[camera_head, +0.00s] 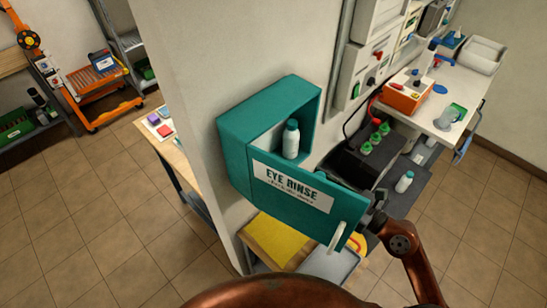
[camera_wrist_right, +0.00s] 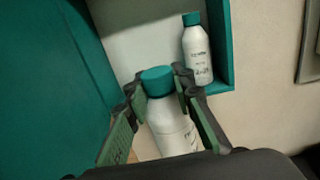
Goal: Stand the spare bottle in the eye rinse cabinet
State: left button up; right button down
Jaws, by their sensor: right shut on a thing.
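The teal eye rinse cabinet (camera_head: 232,145) hangs on the wall, with its lettered door (camera_head: 265,205) swung open. A white bottle with a teal cap (camera_head: 291,140) stands upright inside; it also shows at the cabinet's right wall in the right wrist view (camera_wrist_right: 198,52). My right gripper (camera_wrist_right: 160,84) is shut on another white bottle with a teal cap (camera_wrist_right: 170,128), held in front of the opening. My left gripper is not in view.
Another white bottle (camera_head: 404,182) stands on a dark surface right of the door. A worktop (camera_head: 465,88) holds an orange box (camera_head: 404,97). A yellow mat (camera_head: 275,238) lies below the cabinet.

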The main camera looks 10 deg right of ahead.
jog(key=r+p, duration=0.1)
jog(key=r, duration=0.2)
jog(key=s+r+p, duration=0.1)
jog(key=r+p, duration=0.1)
jog(key=r, duration=0.1)
jog(key=shift+s+d+r, duration=0.1)
jog(key=shift+r, duration=0.1)
notch_tip(320, 180, up, 5)
jog(key=p, duration=0.4)
jog(key=p+x, duration=0.7)
jog(key=x, duration=1.2)
pick_arm(q)
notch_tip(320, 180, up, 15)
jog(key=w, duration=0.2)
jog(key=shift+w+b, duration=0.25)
jog(key=shift+b, duration=0.15)
pick_arm(e)
jog(key=shift+n+g+y, duration=0.4)
notch_tip(320, 180, down, 7)
jog(key=shift+f, duration=0.15)
